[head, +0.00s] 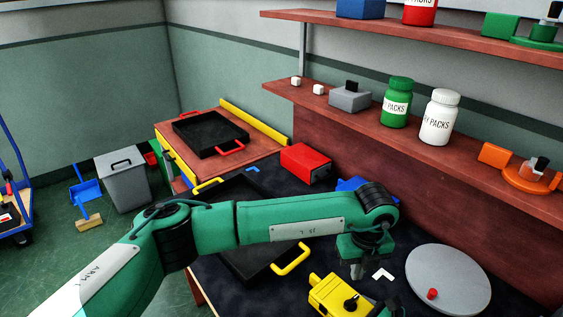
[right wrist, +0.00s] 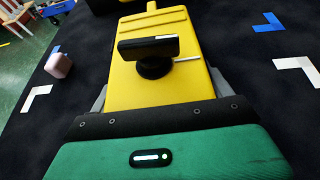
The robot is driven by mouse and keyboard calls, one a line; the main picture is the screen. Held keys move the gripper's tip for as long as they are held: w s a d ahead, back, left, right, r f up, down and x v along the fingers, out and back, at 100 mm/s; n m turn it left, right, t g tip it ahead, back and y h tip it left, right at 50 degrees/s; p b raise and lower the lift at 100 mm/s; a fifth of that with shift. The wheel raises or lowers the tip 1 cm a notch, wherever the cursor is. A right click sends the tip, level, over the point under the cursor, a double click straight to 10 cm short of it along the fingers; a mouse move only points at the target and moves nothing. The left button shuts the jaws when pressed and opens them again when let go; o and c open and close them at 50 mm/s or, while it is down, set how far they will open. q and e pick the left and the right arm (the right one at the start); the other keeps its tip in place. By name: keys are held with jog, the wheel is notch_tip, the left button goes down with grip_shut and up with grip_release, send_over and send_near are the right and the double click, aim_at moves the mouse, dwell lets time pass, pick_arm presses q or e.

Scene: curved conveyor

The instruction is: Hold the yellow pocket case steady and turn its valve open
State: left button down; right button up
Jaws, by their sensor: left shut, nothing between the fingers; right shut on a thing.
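The yellow pocket case (head: 329,293) lies on the dark worktop at the bottom of the head view. Its black valve (head: 351,303) is on top. In the right wrist view the case (right wrist: 125,88) is between the grey fingers of my right gripper (right wrist: 158,90), which is shut on it. There the valve (right wrist: 150,46) is a round black knob with a bar across the case's width, and a pale line on the case points right from it. My left gripper (head: 356,269) is shut and empty, pointing down just behind and above the case, apart from it.
A grey round disc (head: 450,279) with a red knob lies right of the case. A black tray with yellow handles (head: 293,256) is on the left, partly behind my left arm. A red box (head: 305,164) stands farther back. A small pinkish cube (right wrist: 58,65) lies beside the case.

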aim_at(351, 296)
pick_arm(q)
jog(key=shift+r, duration=0.45)
jog(key=shift+a, duration=0.1)
jog(key=shift+a+f, duration=0.45)
jog(key=shift+f, duration=0.55)
jog(key=shift+a+f, duration=0.45)
jog(key=shift+f, duration=0.6)
jog(key=shift+a+f, duration=0.45)
jog(key=shift+f, duration=0.55)
jog(key=shift+s+d, duration=0.35)
jog(key=shift+s, duration=0.2)
jog(key=shift+w+d, duration=0.25)
jog(key=shift+d, duration=0.25)
jog(key=shift+d, duration=0.45)
